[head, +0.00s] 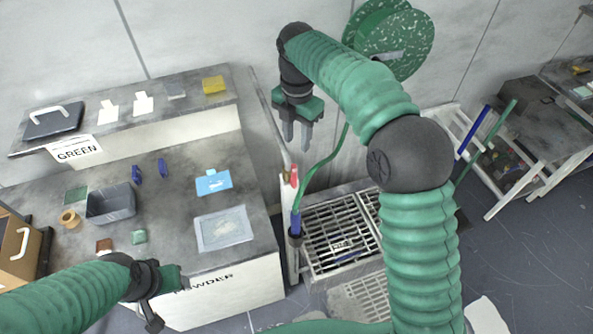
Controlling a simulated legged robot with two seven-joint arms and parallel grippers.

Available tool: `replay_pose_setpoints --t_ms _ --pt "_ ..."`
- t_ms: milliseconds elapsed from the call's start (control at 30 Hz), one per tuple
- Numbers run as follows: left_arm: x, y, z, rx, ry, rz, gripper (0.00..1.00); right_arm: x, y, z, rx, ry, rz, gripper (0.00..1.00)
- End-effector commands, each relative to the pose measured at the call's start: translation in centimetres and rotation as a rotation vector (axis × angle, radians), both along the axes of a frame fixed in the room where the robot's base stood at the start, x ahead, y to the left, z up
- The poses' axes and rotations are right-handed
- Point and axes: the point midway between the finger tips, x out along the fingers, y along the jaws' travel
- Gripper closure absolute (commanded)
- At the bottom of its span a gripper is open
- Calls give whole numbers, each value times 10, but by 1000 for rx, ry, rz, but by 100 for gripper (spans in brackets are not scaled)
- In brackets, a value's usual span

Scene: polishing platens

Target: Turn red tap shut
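The red tap (294,175) is a small red handle on a standpipe beside the table's right end. A green hose (322,165) runs close by it. My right gripper (296,145) hangs above the tap, fingers pointing down and a gap between them. It appears apart from the tap, with nothing between its fingers. My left gripper (165,305) is at the lower left, over the table's front edge near the POWDER label. Its fingers are partly hidden, so its opening is unclear.
A grey table (180,200) holds a grey bin (110,203), a blue card (213,182) and a clear tray (223,229). A floor grate (338,235) lies right of the tap. A green hose reel (390,40) hangs on the wall. A white ladder frame (500,150) stands at right.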

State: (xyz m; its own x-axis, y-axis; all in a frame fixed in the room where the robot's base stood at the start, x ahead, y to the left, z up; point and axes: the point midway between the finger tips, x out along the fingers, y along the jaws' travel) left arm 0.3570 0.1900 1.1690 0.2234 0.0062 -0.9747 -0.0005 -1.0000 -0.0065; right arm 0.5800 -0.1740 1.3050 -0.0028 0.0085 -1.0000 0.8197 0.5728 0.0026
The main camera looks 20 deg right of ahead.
Motion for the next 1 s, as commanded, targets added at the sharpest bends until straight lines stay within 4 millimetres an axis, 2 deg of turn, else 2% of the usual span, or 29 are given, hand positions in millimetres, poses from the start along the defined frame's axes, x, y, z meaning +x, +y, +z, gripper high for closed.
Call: replay_pose_setpoints --t_ms 167,500,700,833,1000 --pt "0 0 5 0 0 0 46 -1 3 -24 -2 6 14 64" --pt "0 0 28 0 0 1 46 -1 1 -112 -1 7 11 64" --pt "0 0 40 0 -1 0 46 -1 0 -151 1 3 10 64" --pt "0 0 42 0 0 0 46 0 1 -163 -1 -1 10 64" --pt "0 0 41 0 0 0 46 0 2 -166 0 -1 10 64"
